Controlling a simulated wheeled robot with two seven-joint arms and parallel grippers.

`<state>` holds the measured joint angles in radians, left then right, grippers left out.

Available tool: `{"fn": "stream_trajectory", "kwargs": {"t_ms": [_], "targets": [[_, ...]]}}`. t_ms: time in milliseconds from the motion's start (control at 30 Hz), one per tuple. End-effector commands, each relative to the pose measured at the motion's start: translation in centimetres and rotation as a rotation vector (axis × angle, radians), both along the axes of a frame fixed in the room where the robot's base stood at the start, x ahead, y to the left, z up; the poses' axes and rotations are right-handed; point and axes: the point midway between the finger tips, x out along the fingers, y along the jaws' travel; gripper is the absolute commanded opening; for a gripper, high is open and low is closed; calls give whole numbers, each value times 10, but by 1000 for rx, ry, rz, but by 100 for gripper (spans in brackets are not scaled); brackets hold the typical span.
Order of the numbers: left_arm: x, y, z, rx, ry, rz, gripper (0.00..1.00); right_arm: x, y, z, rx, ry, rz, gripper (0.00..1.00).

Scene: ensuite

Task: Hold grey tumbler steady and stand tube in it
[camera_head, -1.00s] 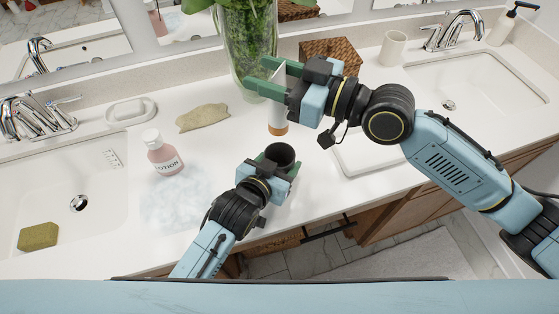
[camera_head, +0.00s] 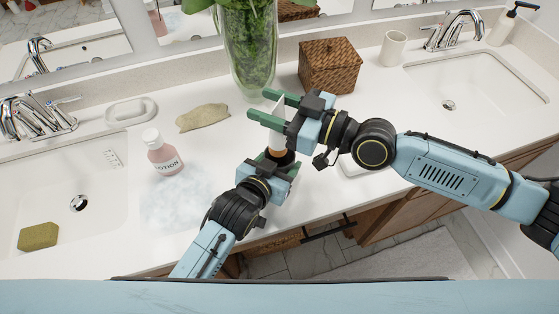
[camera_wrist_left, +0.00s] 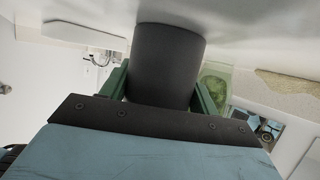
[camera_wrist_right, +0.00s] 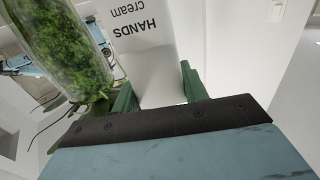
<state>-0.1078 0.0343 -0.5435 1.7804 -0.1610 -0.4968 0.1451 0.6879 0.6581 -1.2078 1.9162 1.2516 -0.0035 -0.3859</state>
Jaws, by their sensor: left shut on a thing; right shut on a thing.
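The grey tumbler (camera_head: 284,160) stands on the counter, dark and mostly hidden in the head view by the arms. My left gripper (camera_head: 279,167) is shut around it; the left wrist view shows the tumbler (camera_wrist_left: 168,62) between the green fingers. My right gripper (camera_head: 262,106) is shut on the white hand cream tube (camera_head: 279,112), which is close to upright with its orange-brown cap down. The cap overlaps the tumbler's mouth; I cannot tell how far inside it is. The right wrist view shows the tube (camera_wrist_right: 150,65) with its printed lettering between the fingers.
A glass vase with greenery (camera_head: 248,55) and a wicker box (camera_head: 330,66) stand behind the grippers. Sinks lie on both sides. The counter's front edge is close to the tumbler.

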Motion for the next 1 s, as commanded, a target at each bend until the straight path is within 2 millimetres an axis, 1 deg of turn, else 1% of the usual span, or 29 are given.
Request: {"fn": "stream_trajectory", "kwargs": {"t_ms": [400, 733, 767, 933, 1000], "targets": [[0, 0, 0, 1, 0, 0, 33, 1, -1, -27, 0, -1, -3, 3], [0, 0, 0, 0, 1, 0, 33, 1, -1, -31, 1, -2, -3, 3], [0, 0, 0, 0, 1, 0, 33, 1, -1, -31, 0, -1, -3, 45], [0, 0, 0, 0, 1, 0, 33, 1, -1, -31, 1, 0, -3, 67], [0, 0, 0, 0, 1, 0, 33, 1, -1, -31, 1, 0, -3, 69]]}}
